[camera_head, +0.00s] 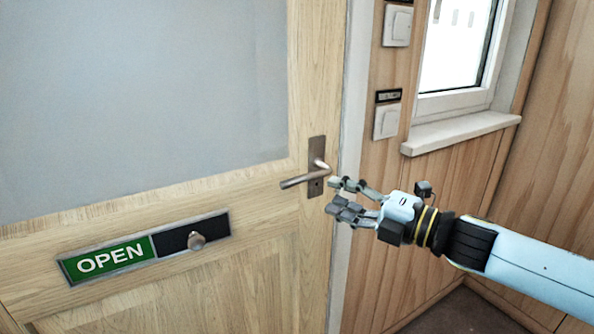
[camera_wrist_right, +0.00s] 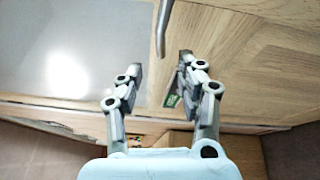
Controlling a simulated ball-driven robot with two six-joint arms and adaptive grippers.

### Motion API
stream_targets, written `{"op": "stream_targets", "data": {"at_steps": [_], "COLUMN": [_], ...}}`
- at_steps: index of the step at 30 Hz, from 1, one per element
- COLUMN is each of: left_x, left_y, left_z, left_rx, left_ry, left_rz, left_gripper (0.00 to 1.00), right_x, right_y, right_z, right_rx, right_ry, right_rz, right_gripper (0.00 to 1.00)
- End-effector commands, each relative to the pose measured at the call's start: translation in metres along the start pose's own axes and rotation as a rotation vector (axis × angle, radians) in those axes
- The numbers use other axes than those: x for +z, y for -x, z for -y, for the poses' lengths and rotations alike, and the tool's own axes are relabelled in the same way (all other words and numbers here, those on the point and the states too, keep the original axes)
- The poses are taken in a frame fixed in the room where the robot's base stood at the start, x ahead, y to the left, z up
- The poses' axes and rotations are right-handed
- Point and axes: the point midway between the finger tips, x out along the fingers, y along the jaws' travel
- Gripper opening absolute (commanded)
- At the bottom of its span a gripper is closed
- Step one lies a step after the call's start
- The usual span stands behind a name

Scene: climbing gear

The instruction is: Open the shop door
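The shop door (camera_head: 262,230) is light wood with a large frosted pane and looks shut against its frame. Its metal lever handle (camera_head: 307,179) sits on a dark plate near the right edge, with the lever pointing left and about level. In the right wrist view the handle (camera_wrist_right: 163,25) shows at the top, between and beyond the fingertips. My right gripper (camera_head: 341,197) is open and empty, just right of and slightly below the handle. It also shows open in the right wrist view (camera_wrist_right: 159,75). My left gripper is not in view.
A green and black OPEN sign (camera_head: 145,248) with a round knob (camera_head: 196,241) is on the door's lower part. Light switches (camera_head: 387,121) and a window sill (camera_head: 460,132) are on the wood wall at right. Dark floor (camera_head: 470,312) shows bottom right.

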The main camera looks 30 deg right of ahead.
Motion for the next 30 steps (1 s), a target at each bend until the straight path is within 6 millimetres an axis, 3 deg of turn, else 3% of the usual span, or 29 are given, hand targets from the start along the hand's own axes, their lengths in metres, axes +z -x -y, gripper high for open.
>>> {"op": "stream_targets", "data": {"at_steps": [8, 15, 28, 30], "left_x": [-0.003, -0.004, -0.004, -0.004], "left_y": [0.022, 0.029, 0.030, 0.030], "left_z": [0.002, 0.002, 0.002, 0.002], "left_rx": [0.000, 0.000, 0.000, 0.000], "left_ry": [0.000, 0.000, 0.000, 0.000], "left_rz": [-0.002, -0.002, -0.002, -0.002], "left_gripper": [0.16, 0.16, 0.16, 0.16], "right_x": [0.001, 0.001, 0.000, 0.000], "right_y": [-0.050, -0.089, -0.100, -0.100], "right_z": [-0.005, -0.001, 0.001, 0.001], "right_rx": [0.003, 0.000, -0.001, -0.001], "right_ry": [-0.007, -0.006, -0.005, -0.005], "right_rz": [0.003, 0.003, 0.001, 0.001], "right_gripper": [0.38, 0.38, 0.38, 0.29]}}
